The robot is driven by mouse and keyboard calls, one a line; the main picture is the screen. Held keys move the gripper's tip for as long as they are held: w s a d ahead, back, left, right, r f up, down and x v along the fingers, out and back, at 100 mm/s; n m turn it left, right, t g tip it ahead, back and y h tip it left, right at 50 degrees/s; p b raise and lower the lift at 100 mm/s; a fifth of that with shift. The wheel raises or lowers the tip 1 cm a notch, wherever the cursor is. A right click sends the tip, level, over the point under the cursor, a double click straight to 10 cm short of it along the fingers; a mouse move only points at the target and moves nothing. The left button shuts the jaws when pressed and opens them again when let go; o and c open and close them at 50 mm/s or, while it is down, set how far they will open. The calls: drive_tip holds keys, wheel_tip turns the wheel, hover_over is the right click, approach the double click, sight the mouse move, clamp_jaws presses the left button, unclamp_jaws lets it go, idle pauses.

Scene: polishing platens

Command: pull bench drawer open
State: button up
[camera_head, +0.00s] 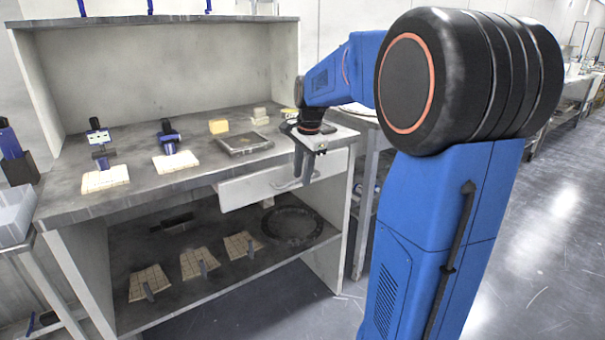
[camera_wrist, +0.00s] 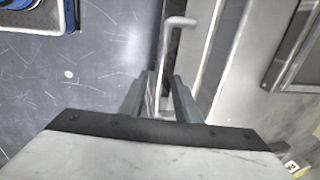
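The bench drawer has a plain pale front (camera_head: 250,186) under the right part of the bench top, close to the bench. Its grey bar handle (camera_head: 292,184) is partly behind my gripper (camera_head: 304,168) in the head view. In the wrist view the handle (camera_wrist: 173,45) runs down from a bent end to between the two fingers of my gripper (camera_wrist: 162,85). The fingers lie on either side of the bar. I cannot tell whether they press on it. The drawer's inside is not visible.
The shelf below holds a dark ring (camera_head: 291,226) and several tan pads. Open floor (camera_head: 540,240) lies to the right.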

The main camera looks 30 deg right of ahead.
drive_tip(key=shift+c, duration=0.2)
clamp_jaws()
drive_tip(key=shift+s, duration=0.1)
